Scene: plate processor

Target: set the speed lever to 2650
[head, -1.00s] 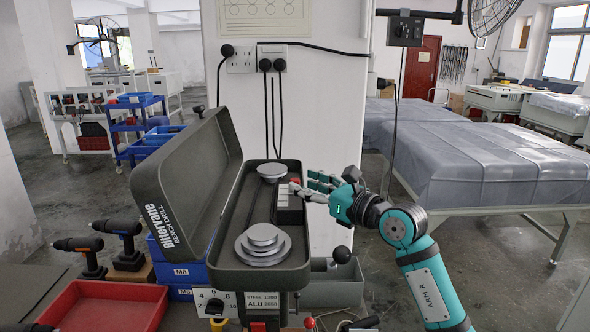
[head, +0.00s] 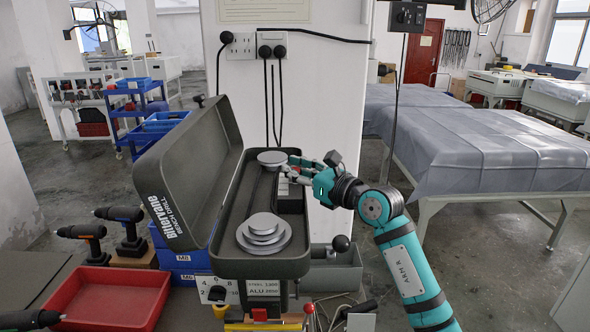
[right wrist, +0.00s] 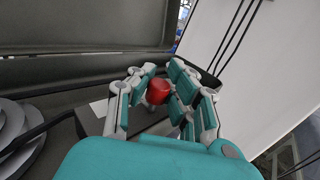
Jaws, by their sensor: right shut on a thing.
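The open belt box of the bench drill (head: 262,268) has a stepped pulley (head: 264,235) at the front and a smaller pulley (head: 271,158) at the back. My right gripper (head: 298,170) reaches in from the right, over the block at the box's right wall. In the right wrist view a red knob (right wrist: 159,91), apparently the speed lever's, sits between my fingers, which are shut on it. The lever's stem and its setting are mostly hidden. A plate (head: 263,287) on the front appears to read steel 1300, alu 2650. My left gripper is out of view.
The box's raised lid (head: 190,175) stands on the left. A black ball handle (head: 341,243) sticks out to the right below the box. A red tray (head: 115,297) and cordless drills (head: 128,230) lie at left. A wall with sockets (head: 242,46) is close behind.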

